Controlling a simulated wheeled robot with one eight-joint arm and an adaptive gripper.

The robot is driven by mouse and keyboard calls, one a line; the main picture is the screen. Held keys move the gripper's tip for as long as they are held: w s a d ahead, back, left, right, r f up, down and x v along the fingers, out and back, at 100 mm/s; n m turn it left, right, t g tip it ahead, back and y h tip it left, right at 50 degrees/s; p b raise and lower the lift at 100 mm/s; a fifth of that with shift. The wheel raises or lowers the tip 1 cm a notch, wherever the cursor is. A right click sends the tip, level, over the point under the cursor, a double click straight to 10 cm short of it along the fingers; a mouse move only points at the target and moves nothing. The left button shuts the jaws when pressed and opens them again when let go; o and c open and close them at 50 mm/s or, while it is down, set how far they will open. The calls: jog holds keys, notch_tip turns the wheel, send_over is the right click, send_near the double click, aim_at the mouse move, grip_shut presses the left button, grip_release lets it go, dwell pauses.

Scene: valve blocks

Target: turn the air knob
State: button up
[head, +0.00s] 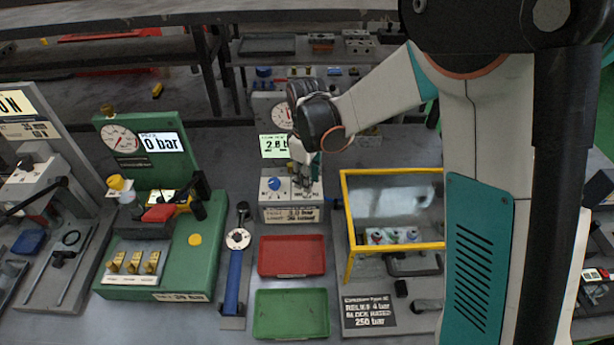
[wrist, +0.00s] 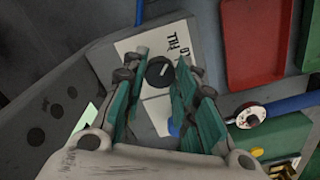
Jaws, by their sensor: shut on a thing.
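The air knob (wrist: 159,71) is a round black knob with a light pointer mark on a pale panel, shown in the wrist view beside printed lettering that reads FILL. My gripper (wrist: 162,77) has its teal fingers on both sides of it, shut on it; the exact contact is hard to see. In the head view my gripper (head: 304,168) reaches down onto the right part of the small grey control box (head: 290,214), and the knob is hidden there. A blue knob (head: 274,184) sits on the box's left part. The display (head: 275,146) behind reads about 2.8.
A red tray (head: 291,273) and a green tray (head: 262,330) lie in front of the box. A yellow-framed clear case (head: 347,222) stands close on the right. A blue-handled wrench (head: 233,285) and a green valve stand (head: 200,262) are on the left.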

jog(key=o, duration=1.1)
notch_tip(320, 180, up, 12)
dwell(0.4)
